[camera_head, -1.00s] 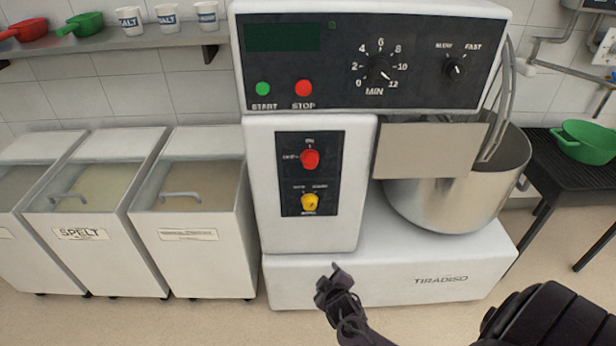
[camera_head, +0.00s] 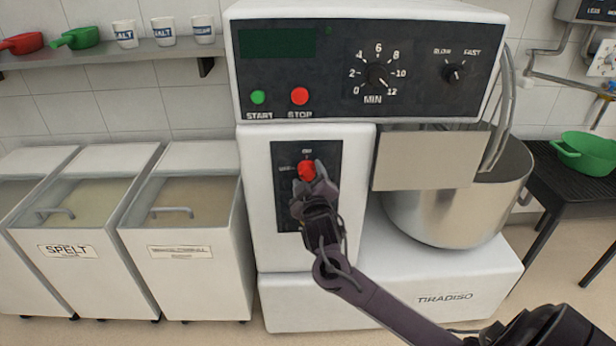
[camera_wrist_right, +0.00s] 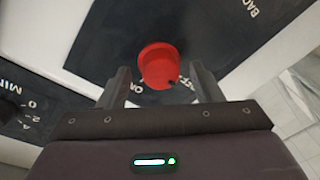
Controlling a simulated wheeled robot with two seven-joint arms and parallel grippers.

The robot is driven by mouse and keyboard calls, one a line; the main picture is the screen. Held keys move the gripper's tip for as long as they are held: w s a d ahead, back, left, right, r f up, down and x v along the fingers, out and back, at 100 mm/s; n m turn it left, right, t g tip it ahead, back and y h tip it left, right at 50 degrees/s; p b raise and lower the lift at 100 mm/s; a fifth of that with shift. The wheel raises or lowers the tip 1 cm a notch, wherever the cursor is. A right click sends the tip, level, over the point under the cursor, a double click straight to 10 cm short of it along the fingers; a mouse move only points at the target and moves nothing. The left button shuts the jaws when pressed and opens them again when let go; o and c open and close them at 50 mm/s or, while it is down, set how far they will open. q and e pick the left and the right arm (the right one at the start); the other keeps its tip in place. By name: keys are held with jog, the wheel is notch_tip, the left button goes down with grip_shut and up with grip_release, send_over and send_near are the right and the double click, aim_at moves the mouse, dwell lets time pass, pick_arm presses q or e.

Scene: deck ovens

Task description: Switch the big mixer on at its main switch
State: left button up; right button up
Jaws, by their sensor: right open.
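The big mixer (camera_head: 400,280) stands in the middle of the head view, white with a steel bowl. Its main switch is a red rotary knob (camera_head: 306,169) on a black plate (camera_head: 281,205) on the column. My right gripper (camera_head: 314,180) is in front of the plate, just at the red knob. In the right wrist view the red knob (camera_wrist_right: 158,66) sits between the two open fingers (camera_wrist_right: 158,85), with a gap on either side. The yellow knob below is hidden behind my gripper. My left gripper is not in view.
The upper panel holds a green START button (camera_head: 258,97), a red STOP button (camera_head: 299,96), a timer dial (camera_head: 377,75) and a speed knob (camera_head: 453,73). Flour bins (camera_head: 190,250) stand at the left. A black table (camera_head: 545,180) with a green bowl (camera_head: 586,152) is at the right.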

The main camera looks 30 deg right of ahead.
jog(key=shift+w+d, duration=0.15)
jog(key=shift+w, duration=0.25)
jog(key=c, duration=0.9)
